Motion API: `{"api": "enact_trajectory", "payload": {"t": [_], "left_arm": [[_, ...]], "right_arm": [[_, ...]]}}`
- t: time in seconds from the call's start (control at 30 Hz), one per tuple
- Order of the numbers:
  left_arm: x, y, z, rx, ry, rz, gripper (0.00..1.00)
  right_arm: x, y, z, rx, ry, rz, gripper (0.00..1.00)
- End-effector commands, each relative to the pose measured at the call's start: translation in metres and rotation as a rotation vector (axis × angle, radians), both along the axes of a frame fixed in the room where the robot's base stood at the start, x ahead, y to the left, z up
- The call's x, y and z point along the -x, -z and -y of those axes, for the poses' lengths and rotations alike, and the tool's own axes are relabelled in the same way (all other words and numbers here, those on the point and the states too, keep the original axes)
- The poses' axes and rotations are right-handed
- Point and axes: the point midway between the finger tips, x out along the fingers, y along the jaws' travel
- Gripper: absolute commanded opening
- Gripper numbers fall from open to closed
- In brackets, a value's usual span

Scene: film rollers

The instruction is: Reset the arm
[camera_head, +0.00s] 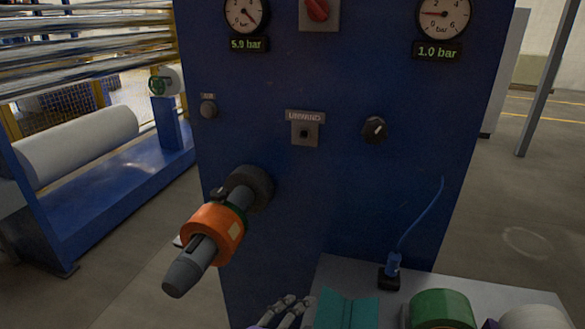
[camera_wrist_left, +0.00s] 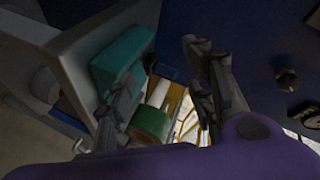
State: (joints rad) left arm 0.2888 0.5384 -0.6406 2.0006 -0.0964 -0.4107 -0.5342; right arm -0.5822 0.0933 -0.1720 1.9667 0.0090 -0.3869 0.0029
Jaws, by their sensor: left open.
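My left gripper (camera_head: 287,309) shows at the bottom edge of the head view, with only its grey fingers and a bit of purple body visible. It is beside the left end of a teal block (camera_head: 346,311) on the side table. In the left wrist view the gripper (camera_wrist_left: 163,66) has its fingers spread apart with nothing between them held. The teal block (camera_wrist_left: 121,62) and a green roll (camera_wrist_left: 151,123) appear beyond the fingers. My right gripper is in neither view.
A blue machine panel (camera_head: 320,190) stands ahead. A grey shaft (camera_head: 185,273) with an orange ring (camera_head: 212,232) sticks out from it. The side table (camera_head: 480,285) holds a green roll (camera_head: 441,308), a pale roll (camera_head: 533,318) and a blue-cabled device (camera_head: 389,278).

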Motion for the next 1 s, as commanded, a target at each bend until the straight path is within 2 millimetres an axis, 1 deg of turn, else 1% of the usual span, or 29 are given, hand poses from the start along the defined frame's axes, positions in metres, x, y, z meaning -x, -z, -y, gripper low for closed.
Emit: {"api": "enact_trajectory", "payload": {"t": [0.03,0.07,0.1,0.17,0.2,0.27,0.3,0.37,0.4,0.47,0.5,0.6,0.7,0.8,1.0], "left_arm": [[0.01,0.015,-0.018,0.137,-0.108,-0.126,0.48],[0.015,0.025,-0.028,0.214,-0.17,-0.194,0.48],[0.024,0.039,-0.044,0.309,-0.254,-0.278,0.48],[0.041,0.061,-0.068,0.442,-0.382,-0.392,0.48],[0.055,0.077,-0.086,0.52,-0.468,-0.459,0.48],[0.081,0.101,-0.113,0.62,-0.599,-0.546,0.48],[0.101,0.117,-0.13,0.673,-0.682,-0.594,0.48],[0.133,0.138,-0.154,0.723,-0.793,-0.648,0.48],[0.154,0.151,-0.168,0.739,-0.855,-0.674,0.48],[0.184,0.166,-0.185,0.748,-0.934,-0.706,0.48],[0.203,0.174,-0.194,0.751,-0.979,-0.724,0.48],[0.241,0.188,-0.207,0.75,-1.059,-0.76,0.48],[0.265,0.195,-0.209,0.745,-1.092,-0.788,0.48],[0.274,0.198,-0.21,0.738,-1.102,-0.798,0.48],[0.274,0.198,-0.21,0.735,-1.101,-0.799,0.48]], "right_arm": [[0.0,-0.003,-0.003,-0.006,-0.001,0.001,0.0],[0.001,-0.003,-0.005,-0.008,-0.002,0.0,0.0],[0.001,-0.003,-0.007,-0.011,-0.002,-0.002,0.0],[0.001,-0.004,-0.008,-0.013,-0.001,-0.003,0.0],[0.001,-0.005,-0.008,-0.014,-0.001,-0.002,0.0],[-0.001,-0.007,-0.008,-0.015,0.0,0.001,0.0],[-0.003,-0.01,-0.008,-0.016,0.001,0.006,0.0],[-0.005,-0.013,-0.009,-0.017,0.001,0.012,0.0],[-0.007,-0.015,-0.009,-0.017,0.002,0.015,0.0],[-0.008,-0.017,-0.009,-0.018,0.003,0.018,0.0],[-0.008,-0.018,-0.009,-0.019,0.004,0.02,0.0],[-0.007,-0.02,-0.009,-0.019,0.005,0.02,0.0],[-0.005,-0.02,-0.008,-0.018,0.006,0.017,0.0],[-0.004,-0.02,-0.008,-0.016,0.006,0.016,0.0],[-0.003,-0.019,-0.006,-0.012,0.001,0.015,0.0]]}}
